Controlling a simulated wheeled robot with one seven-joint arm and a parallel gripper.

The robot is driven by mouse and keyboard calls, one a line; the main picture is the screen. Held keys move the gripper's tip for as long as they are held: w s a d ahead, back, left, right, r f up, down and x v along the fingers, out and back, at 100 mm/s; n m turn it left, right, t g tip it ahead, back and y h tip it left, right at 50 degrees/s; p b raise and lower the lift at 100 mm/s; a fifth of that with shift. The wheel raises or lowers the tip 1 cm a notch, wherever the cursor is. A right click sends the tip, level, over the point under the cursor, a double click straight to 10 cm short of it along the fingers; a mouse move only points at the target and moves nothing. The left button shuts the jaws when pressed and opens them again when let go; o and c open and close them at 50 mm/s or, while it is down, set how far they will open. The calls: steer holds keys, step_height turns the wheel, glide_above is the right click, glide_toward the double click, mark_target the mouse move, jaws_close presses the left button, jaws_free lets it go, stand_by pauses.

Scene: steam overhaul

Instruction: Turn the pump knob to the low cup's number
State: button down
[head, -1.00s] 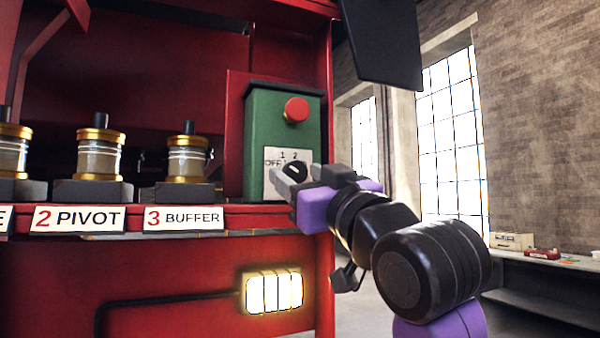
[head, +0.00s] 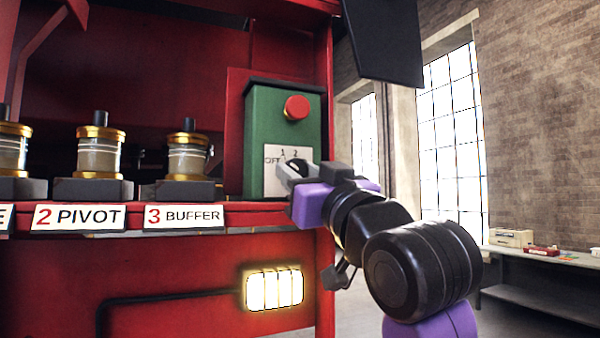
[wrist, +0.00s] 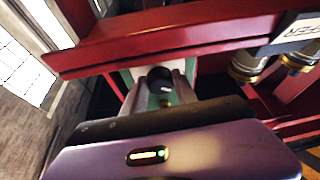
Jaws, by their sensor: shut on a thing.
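The green pump box (head: 262,135) stands on the red ledge with a red button (head: 296,109) near its top. Below the button is a white dial plate (head: 273,156) marked OFF, 1 and 2; other marks are hidden by my gripper. The black pump knob (wrist: 160,80) shows in the wrist view. My gripper (head: 290,171) is shut on the knob at the dial. Its pointer is too small to read. Several brass-capped cups stand left of the box, among them the cup at 2 PIVOT (head: 99,153) and the cup at 3 BUFFER (head: 187,158). Their exact levels are hard to compare.
A lit lamp (head: 273,290) sits on the red panel below the ledge. A dark panel (head: 383,45) hangs at upper right.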

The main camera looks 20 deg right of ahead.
steer(key=m+h, duration=0.1)
steer(key=m, duration=0.1)
steer(key=m+h, duration=0.1)
steer(key=m+h+p, duration=0.1)
steer(key=m, duration=0.1)
steer(key=shift+a+m, duration=0.25)
steer(key=shift+m, duration=0.05)
steer(key=shift+m+g+h+p, duration=0.45)
steer(key=shift+m+h, duration=0.75)
steer(key=shift+m, duration=1.3)
steer(key=c, duration=1)
jaws_free()
steer(key=shift+o, duration=0.2)
steer(key=b+v, duration=0.1)
steer(key=v, duration=0.6)
steer(key=shift+s, duration=0.35)
steer(key=shift+a+f, duration=0.1)
steer(key=shift+f, duration=0.05)
